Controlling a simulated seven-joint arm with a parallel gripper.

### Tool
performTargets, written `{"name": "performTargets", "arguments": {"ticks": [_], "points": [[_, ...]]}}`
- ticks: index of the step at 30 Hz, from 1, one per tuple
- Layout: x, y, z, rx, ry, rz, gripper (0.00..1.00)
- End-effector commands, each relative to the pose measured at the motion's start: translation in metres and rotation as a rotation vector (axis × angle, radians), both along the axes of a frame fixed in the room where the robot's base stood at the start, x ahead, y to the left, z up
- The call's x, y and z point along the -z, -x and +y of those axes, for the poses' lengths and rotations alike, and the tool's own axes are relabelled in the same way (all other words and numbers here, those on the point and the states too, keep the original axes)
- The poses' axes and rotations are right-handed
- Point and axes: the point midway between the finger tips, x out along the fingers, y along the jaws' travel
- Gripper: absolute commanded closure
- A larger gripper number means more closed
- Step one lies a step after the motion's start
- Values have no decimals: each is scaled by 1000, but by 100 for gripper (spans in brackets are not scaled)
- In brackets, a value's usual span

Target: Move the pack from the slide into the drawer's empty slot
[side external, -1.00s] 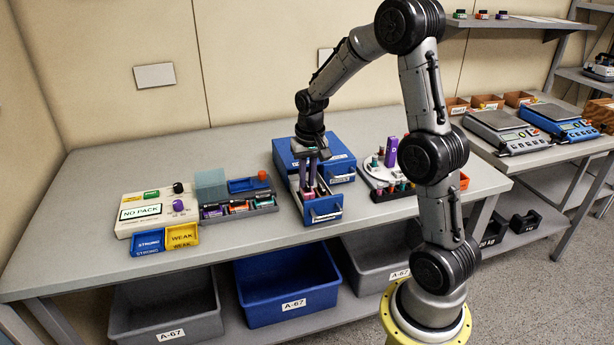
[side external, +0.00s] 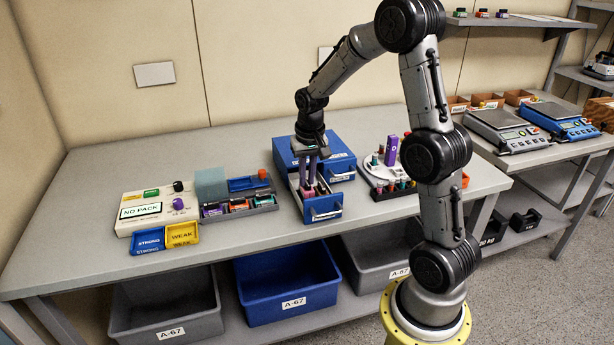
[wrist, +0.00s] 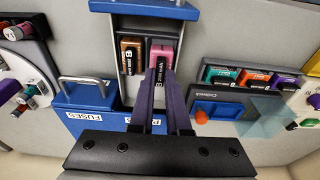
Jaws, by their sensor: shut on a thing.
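My gripper (side external: 309,184) reaches down into the open blue drawer (side external: 324,209). In the wrist view its two dark purple fingers (wrist: 160,82) are shut on a pink pack (wrist: 161,55). The pink pack is inside the drawer, beside an orange-brown pack (wrist: 131,57). The grey slide tray (side external: 262,208) stands left of the drawer and holds several coloured packs.
A teal see-through block (side external: 211,185) stands at the slide tray. A tester (side external: 150,212) reading NO PACK is further left, with blue (side external: 147,241) and yellow (side external: 182,235) bins in front. A round holder (side external: 385,188) with coloured pieces stands right of the blue cabinet (side external: 340,160).

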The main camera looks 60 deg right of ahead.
Motion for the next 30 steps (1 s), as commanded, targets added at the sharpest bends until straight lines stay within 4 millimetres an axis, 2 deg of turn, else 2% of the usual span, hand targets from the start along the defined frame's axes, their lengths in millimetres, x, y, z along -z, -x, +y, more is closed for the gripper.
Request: {"name": "performTargets", "arguments": {"ticks": [30], "points": [[17,0,0,0,-1,1,100]]}}
